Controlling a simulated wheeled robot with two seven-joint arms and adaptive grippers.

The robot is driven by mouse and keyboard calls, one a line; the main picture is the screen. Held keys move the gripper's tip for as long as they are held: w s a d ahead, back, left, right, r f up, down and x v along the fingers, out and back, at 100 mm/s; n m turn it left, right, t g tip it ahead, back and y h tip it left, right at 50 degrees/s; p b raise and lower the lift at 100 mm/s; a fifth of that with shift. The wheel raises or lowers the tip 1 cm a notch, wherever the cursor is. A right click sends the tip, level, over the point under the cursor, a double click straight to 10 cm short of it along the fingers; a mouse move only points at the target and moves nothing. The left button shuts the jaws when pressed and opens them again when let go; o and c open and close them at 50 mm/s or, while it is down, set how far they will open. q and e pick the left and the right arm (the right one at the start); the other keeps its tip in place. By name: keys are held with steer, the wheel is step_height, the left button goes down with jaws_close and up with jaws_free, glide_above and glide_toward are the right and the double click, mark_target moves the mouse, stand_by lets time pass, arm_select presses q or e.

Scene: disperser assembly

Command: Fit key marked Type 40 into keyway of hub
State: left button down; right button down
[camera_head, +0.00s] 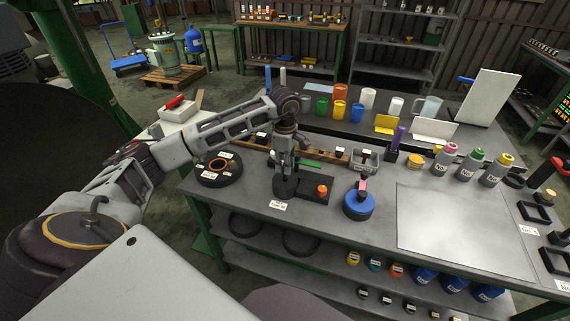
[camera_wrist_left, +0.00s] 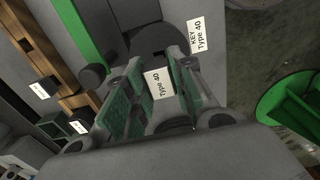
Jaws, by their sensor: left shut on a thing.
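My left gripper (camera_head: 286,180) points down over a dark base on the near left of the workbench. In the left wrist view the green-padded fingers (camera_wrist_left: 150,75) are shut on the key, whose white tag (camera_wrist_left: 157,83) reads "Type 40"; the rest of it is mostly hidden by the fingers. A dark round piece (camera_wrist_left: 160,38) lies just beyond the fingertips. A label reading "KEY Type 40" (camera_wrist_left: 200,35) lies beside it; a label (camera_head: 278,205) also shows in the head view. I cannot tell which dark part is the hub. My right gripper is not in view.
An orange knob (camera_head: 321,190) and a blue round piece (camera_head: 358,205) stand to the right. A wooden rack (camera_head: 256,145) is behind. A bare grey sheet (camera_head: 455,225) covers the right side.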

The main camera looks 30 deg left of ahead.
mark_target(282, 179)
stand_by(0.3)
arm_select(q)
steer(key=shift+f+b, duration=0.6)
steer(key=shift+f, duration=0.05)
stand_by(0.6)
steer(key=shift+f+b, duration=0.9)
steer(key=shift+f, duration=0.35)
stand_by(0.4)
steer(key=shift+s+a+f+b, duration=0.1)
steer(key=shift+a+f+b, duration=0.2)
steer(key=shift+f, duration=0.25)
steer(key=shift+a+f+b, duration=0.15)
steer(key=shift+f+b, duration=0.25)
steer(key=shift+f, duration=0.1)
steer(key=shift+a+r, duration=0.1)
steer(key=shift+r, duration=0.25)
steer(key=shift+r+p, duration=0.45)
steer(key=shift+r, duration=0.15)
steer(key=shift+d+r+p, duration=0.35)
steer(key=shift+r+p, duration=0.05)
steer(key=shift+r, duration=0.25)
steer(key=shift+d+r, duration=0.1)
steer(key=shift+r, duration=0.2)
steer(key=shift+d+r+p, duration=0.1)
steer(key=shift+r+p, duration=0.45)
steer(key=shift+r, duration=0.1)
